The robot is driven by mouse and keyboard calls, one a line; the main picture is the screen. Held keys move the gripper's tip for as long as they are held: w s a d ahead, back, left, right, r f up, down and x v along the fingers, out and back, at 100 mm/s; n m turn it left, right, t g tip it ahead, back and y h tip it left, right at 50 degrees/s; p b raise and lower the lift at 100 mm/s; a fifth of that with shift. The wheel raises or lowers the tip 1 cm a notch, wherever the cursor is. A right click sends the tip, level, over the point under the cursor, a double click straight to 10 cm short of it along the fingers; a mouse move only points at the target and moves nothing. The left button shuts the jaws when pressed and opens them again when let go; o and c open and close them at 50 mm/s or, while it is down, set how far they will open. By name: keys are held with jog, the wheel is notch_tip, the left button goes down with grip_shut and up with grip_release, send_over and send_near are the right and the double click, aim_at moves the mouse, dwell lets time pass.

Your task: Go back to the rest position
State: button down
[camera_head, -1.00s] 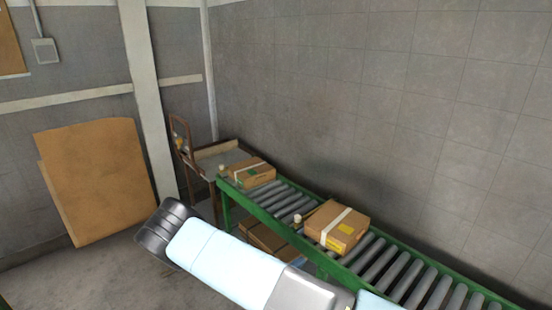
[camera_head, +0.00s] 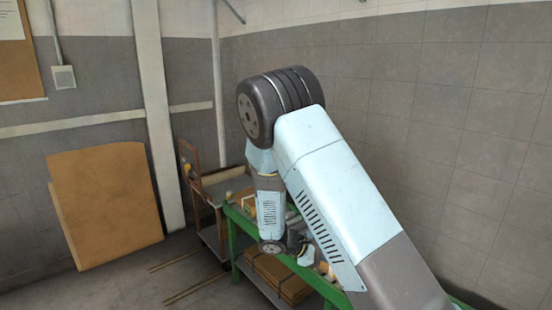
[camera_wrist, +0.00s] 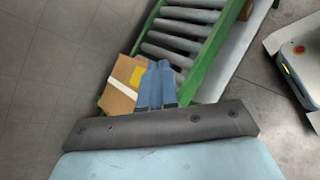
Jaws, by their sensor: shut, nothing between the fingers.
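My gripper (camera_wrist: 157,66) shows in the wrist view with its two blue fingers side by side, shut and empty. It points toward the roller conveyor (camera_wrist: 204,70) and a cardboard box (camera_wrist: 119,98) with a white strip and a yellow label. I cannot tell the height of the fingers above them. In the head view my arm is bent, its elbow raised high in the middle and its forearm hanging down over the green-framed conveyor (camera_head: 233,240). The arm hides most of the conveyor and the boxes there, and the fingers cannot be made out.
A trolley (camera_head: 205,190) stands at the conveyor's far end. Flattened cardboard (camera_head: 278,278) lies under the conveyor. A large cardboard sheet (camera_head: 105,205) leans on the left wall. The floor (camera_head: 150,272) between is mostly open. The tiled wall (camera_head: 430,110) is behind the conveyor.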

jog(key=s+d+r+m+y, duration=0.35)
jog(key=s+r, duration=0.25)
jog(key=r, duration=0.3)
jog(key=s+d+r+m+y, duration=0.25)
jog(key=s+r+m, duration=0.2)
jog(key=r, duration=0.45)
jog(key=s+d+r+m+y, duration=0.2)
jog(key=s+r+m+y, duration=0.15)
jog(key=s+r, duration=0.45)
jog(key=s+a+r+m+t+y, duration=0.1)
jog(key=s+r+m+t+y, duration=0.1)
jog(key=s+r+t, duration=0.2)
jog(key=shift+s+a+r+y, duration=0.15)
jog(key=shift+s+r+y, duration=0.2)
jog(key=shift+s+r, duration=1.3)
jog(key=shift+s+f, duration=0.1)
